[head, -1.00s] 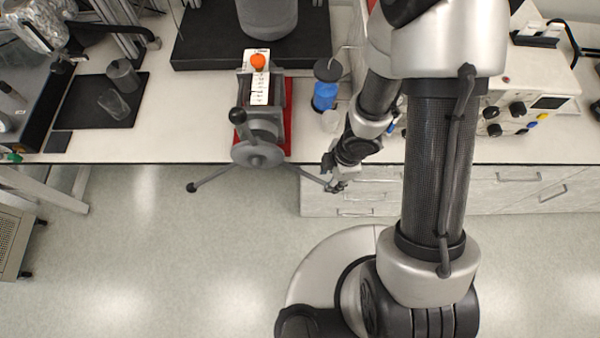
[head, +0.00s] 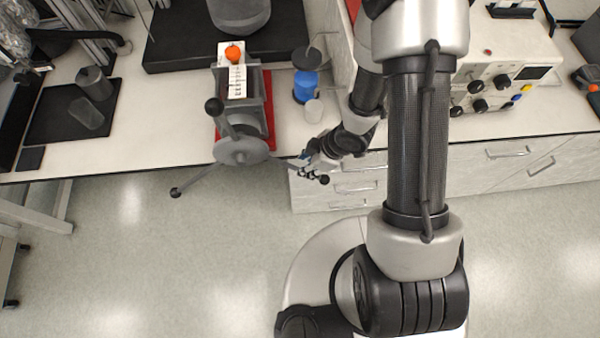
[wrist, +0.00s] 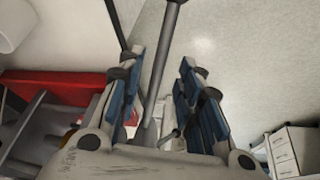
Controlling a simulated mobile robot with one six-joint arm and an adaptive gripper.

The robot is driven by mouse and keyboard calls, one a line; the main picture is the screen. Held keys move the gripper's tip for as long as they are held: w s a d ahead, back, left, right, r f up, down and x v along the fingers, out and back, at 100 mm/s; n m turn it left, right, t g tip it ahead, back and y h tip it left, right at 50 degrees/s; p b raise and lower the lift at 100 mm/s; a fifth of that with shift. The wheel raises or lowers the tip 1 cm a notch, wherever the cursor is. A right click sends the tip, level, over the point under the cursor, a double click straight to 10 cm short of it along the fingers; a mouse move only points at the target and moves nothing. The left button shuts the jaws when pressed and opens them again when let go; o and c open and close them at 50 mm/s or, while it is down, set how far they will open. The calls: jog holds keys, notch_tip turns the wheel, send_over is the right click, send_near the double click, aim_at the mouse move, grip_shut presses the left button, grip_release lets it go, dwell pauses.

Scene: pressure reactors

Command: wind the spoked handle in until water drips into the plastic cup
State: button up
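The spoked handle (head: 242,152) is a grey hub at the front of a grey screw press, with dark-knobbed spokes pointing up, lower left and right. My gripper (head: 309,166) is at the right spoke, a little inward of its end knob. In the wrist view my gripper (wrist: 160,62) has its blue-padded fingers apart, with a grey spoke (wrist: 171,45) running between them. I cannot tell whether either pad touches it. The plastic cup (head: 314,109) is translucent and stands upright on the bench, right of the press; I see no water in it.
A red mat (head: 268,112) lies under the press. A blue-banded bottle (head: 305,86) stands behind the cup. An orange knob (head: 234,54) tops the press. Drawers (head: 350,170) sit below the bench edge, right of the handle. The floor in front is clear.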

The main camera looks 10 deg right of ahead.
jog(key=b+x, duration=0.1)
jog(key=x, duration=0.4)
jog(key=shift+a+f+b, duration=0.15)
jog(key=shift+f+b, duration=0.2)
jog(key=shift+f, duration=0.05)
jog(key=shift+c, duration=0.3)
grip_shut()
